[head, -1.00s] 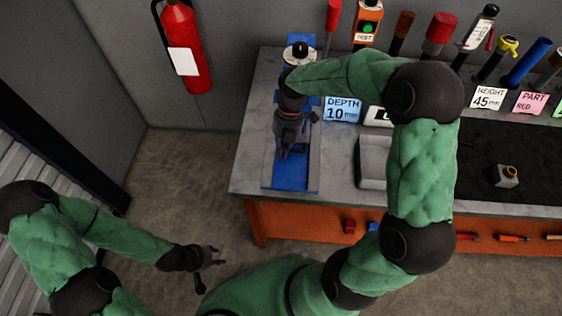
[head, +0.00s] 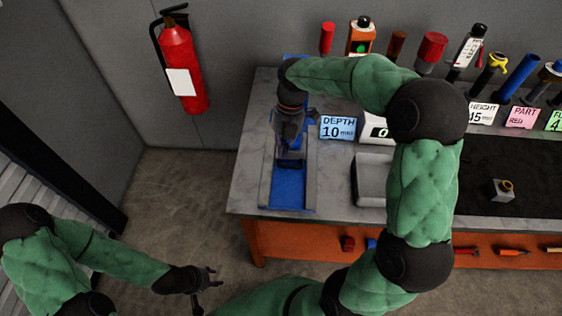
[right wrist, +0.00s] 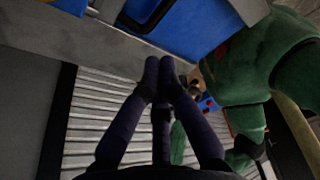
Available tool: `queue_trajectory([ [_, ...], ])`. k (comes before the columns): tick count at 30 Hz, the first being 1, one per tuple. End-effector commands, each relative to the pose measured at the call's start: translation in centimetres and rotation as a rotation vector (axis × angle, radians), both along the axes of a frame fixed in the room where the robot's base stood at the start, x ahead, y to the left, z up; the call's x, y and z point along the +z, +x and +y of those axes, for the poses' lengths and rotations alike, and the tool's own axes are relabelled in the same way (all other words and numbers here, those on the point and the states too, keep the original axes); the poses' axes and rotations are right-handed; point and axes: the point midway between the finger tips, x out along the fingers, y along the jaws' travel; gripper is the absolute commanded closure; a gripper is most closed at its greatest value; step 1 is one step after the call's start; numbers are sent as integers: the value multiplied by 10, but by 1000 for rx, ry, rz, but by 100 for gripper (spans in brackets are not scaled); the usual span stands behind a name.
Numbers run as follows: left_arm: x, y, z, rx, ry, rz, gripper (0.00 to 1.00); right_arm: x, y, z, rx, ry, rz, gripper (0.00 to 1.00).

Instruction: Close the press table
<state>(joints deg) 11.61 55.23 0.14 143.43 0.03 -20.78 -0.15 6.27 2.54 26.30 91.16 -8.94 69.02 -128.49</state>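The press table (head: 288,192) is a blue slide between grey rails at the left end of the bench. A dark frame, probably its handle, stands at its middle under my right gripper (head: 290,158). In the right wrist view blue surfaces (right wrist: 200,28) and a dark bar (right wrist: 146,10) show at the top. My right gripper's fingertips (right wrist: 160,68) are together there, with nothing seen between them and apart from the bar. My right forearm hides the rear of the press. My left gripper (head: 208,288) hangs over the floor at lower left, fingers apart and empty.
The depth sign (head: 338,127) and a grey tray (head: 371,180) stand right of the press. A small block (head: 502,190) lies on the black mat (head: 470,170). Several tools line the back. A fire extinguisher (head: 183,70) hangs on the wall. Floor left of the bench is clear.

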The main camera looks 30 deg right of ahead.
Motion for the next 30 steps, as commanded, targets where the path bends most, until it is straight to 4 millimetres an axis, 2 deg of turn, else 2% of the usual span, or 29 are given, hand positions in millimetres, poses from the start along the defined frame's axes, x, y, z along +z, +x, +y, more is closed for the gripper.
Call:
queue_trajectory([
  [6, 0, 0, 0, 0, 0, 0, 60, 34, 7, -8, -2, 0, -2, 100],
  [14, 4, 0, 0, 0, 0, 0, 60, 49, 7, -14, 1, -22, -4, 100],
  [17, 13, 0, 0, 0, 0, 0, 60, 46, 2, -22, 5, -89, -25, 100],
  [24, 57, 0, 0, 0, 0, 0, 60, 37, -15, -51, 104, -368, -209, 100],
  [30, 83, 0, 0, 0, 0, 0, 60, 37, -24, -43, 256, -449, -396, 100],
])
